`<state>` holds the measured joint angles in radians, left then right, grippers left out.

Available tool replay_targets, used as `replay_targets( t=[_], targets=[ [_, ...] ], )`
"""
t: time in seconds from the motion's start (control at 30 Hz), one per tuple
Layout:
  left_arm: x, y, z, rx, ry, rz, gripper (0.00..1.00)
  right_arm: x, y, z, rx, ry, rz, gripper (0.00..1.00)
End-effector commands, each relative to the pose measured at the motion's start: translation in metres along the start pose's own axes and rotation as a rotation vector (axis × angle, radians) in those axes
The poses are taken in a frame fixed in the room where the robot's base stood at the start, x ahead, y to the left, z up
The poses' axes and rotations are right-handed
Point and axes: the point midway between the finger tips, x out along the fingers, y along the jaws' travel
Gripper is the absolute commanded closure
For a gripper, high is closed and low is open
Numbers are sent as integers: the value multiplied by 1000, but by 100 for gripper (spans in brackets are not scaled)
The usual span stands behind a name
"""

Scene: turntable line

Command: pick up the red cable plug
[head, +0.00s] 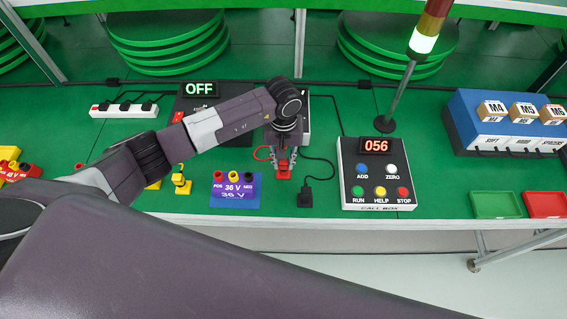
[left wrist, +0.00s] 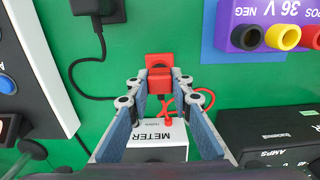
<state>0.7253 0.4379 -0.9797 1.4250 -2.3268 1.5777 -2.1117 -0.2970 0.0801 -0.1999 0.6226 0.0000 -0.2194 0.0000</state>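The red cable plug (head: 284,174) lies on the green bench top, left of the call box, with a red cable looping beside it. In the left wrist view the red plug (left wrist: 159,80) sits between the fingertips of my left gripper (left wrist: 160,92). A gap shows on each side, so the fingers look open and not closed on it. In the head view my left gripper (head: 284,164) points down over the plug and hides part of it. My right gripper is not in view.
A black plug (head: 304,198) with a black cable lies just right of the red plug. The purple 36 V block (head: 236,188) stands to the left, the call box (head: 378,200) to the right. The white meter (left wrist: 158,142) is close to the fingers.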

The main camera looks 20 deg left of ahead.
Motion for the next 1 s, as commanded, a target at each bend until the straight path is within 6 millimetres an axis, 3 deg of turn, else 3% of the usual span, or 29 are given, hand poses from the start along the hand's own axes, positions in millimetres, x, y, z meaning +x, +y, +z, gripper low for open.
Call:
replay_targets(
  t=[0.13,0.57,0.77,1.0],
  targets=[
    [0,0,0,0,0,0,99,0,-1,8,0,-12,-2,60],
    [-10,1,-1,-1,2,2,100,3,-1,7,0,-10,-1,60],
    [-43,1,-3,2,7,3,100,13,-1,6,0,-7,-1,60],
    [-113,0,-3,2,10,3,100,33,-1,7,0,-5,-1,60]
  ],
)
